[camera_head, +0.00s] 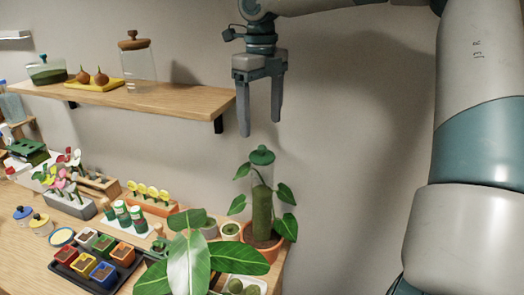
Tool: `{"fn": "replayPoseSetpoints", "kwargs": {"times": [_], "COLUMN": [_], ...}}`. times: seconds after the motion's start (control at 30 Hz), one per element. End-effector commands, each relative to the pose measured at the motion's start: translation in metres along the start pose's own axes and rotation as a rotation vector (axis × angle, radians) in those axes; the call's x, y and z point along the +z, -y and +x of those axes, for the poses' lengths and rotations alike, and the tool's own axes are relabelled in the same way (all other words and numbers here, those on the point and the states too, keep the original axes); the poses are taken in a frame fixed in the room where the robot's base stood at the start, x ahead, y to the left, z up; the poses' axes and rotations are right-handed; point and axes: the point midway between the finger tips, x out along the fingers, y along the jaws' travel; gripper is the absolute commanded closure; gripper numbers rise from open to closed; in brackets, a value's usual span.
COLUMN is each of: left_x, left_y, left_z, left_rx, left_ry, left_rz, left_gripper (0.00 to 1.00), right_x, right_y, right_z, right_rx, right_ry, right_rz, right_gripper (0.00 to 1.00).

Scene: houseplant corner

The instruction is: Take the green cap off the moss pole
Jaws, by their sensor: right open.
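The moss pole (262,212) stands upright in a terracotta pot (270,247) at the right end of the table, with several green leaves around it. The green cap (262,156) sits on top, over a clear sleeve around the pole's upper part. My right gripper (261,132) points down above the cap, open and empty, its fingers apart. In the picture its fingertips are a little above the cap, and one finger is on each side of it. I cannot tell the exact depth between them. My left gripper is not in view.
A wooden shelf (160,101) with a corked glass jar (138,65) is left of my right gripper. A large-leaved plant (188,262) stands in front of the pot. A black tray of coloured pots (95,262) is at front left. The wall to the right is bare.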

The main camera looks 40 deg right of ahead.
Motion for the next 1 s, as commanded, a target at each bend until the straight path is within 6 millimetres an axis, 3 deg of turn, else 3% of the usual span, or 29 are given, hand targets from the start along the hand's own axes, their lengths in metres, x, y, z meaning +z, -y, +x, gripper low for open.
{"fn": "replayPoseSetpoints", "kwargs": {"times": [0.2,0.67,1.0], "left_x": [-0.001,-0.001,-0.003], "left_y": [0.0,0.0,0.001], "left_z": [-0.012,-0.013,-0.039], "left_rx": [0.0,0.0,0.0], "left_ry": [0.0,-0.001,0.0], "left_rz": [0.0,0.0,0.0], "left_gripper": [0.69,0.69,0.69], "right_x": [0.0,0.0,-0.005], "right_y": [0.0,0.0,-0.002], "right_z": [0.023,0.029,0.051], "right_rx": [0.0,0.0,0.002], "right_ry": [-0.001,0.0,-0.003], "right_rz": [0.0,-0.001,-0.001], "right_gripper": [0.27,0.27,0.27]}}
